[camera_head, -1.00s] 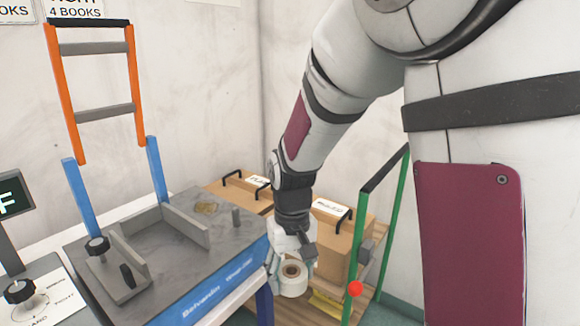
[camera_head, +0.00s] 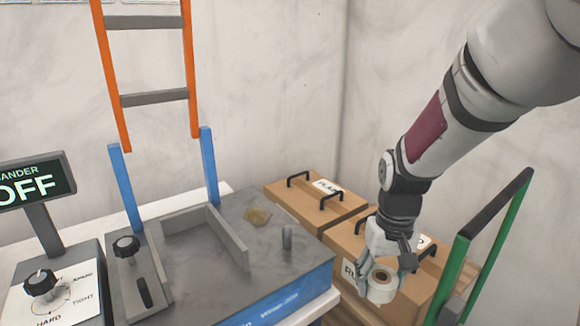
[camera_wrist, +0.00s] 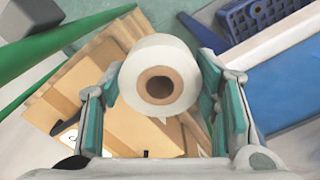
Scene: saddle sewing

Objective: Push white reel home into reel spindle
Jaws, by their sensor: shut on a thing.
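The white reel (camera_head: 380,294) is a thick roll with a brown core and an open centre hole. My gripper (camera_head: 384,270) is shut on it and holds it in the air to the right of the grey-topped machine, in front of the cardboard boxes. In the wrist view the reel (camera_wrist: 181,60) sits between the green-padded fingers of my gripper (camera_wrist: 158,88), its hole facing the camera. The reel spindle (camera_head: 287,238), apparently the short grey upright peg near the machine's right end, stands bare and well apart from the reel.
The grey-topped machine (camera_head: 262,282) has raised bars, knobs and blue posts. An orange ladder-like frame (camera_head: 123,97) stands above it. Cardboard boxes (camera_head: 340,243) with black handles lie behind and below the reel. A green-posted rail (camera_head: 480,258) stands at the right.

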